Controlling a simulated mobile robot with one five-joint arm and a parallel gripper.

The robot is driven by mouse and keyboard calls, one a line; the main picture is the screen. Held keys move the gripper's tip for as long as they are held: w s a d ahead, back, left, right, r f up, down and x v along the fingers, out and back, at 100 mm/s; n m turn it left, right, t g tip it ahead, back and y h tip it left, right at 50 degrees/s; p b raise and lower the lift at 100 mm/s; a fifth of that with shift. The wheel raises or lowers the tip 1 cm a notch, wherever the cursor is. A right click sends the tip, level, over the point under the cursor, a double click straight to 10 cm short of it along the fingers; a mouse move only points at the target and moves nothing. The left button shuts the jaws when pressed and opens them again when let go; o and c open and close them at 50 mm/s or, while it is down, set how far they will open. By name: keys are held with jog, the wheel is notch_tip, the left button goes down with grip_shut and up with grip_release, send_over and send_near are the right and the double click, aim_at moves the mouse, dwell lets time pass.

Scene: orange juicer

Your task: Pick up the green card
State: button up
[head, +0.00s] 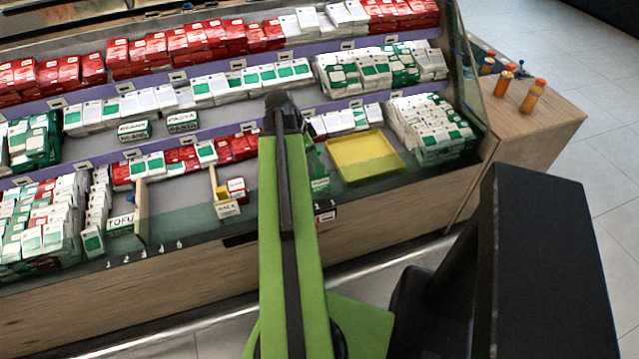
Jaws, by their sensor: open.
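Two small green cards with white lettering stand on the shelf edge. One green card (182,122) reads PASTA, and another (134,131) is to its left; its lettering is blurred. I cannot tell which one the task means. My green arm reaches up the middle of the view. At its dark far end is my gripper (283,112), right of the PASTA card and apart from it in the picture. The gripper looks empty and is open, though its fingers are hard to make out. The arm hides part of the shelves behind it.
A tilted display case holds rows of red, white and green boxes. A yellow tray (365,156) lies right of my arm. A TOFU label (121,222) and wooden dividers stand at the lower left. Orange bottles (531,98) stand on the wooden counter (535,122). The tiled floor at right is clear.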

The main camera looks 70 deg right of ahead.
aim_at(319, 177)
jog(key=b+x, duration=0.5)
jog(key=shift+w+a+f, duration=0.1)
grip_shut()
